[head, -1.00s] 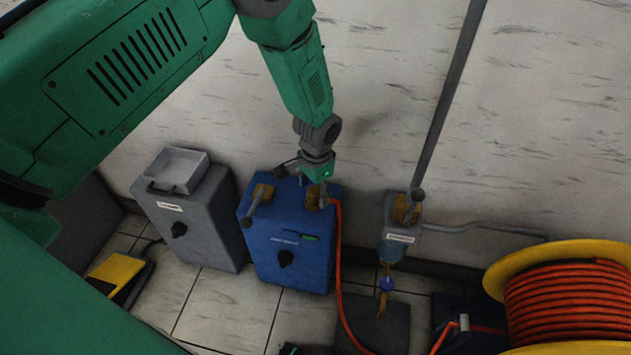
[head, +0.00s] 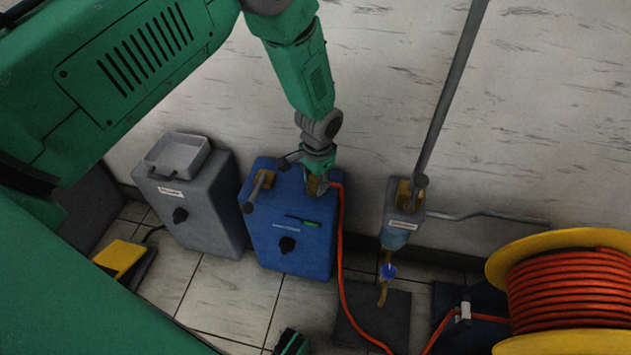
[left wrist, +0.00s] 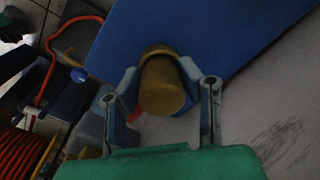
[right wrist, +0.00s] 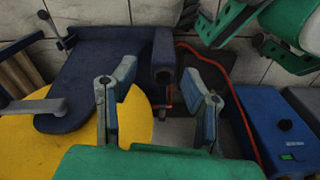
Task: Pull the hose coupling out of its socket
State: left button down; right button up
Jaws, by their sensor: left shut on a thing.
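The brass hose coupling (head: 315,185) is at the back right of the top of the blue box (head: 290,240). The left wrist view shows it as a brass cylinder (left wrist: 162,88) with a collar against the blue surface. My left gripper (head: 317,178) is shut on it, one finger on each side. Whether the coupling is still seated in its socket I cannot tell, as the socket is hidden. The red hose (head: 341,260) runs from beside the coupling down to the floor. My right gripper (right wrist: 160,95) is open and empty in the right wrist view.
A grey box with a tray (head: 190,205) stands left of the blue box, with a yellow pedal (head: 120,257) before it. A grey wall unit with a brass nozzle (head: 400,215) is to the right. A hose reel (head: 495,270) stands at the far right.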

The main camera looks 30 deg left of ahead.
pick_arm(q)
jog(key=shift+d+r, duration=0.1)
jog(key=shift+r, duration=0.05)
jog(key=shift+r+p, duration=2.6)
jog(key=shift+r, duration=0.3)
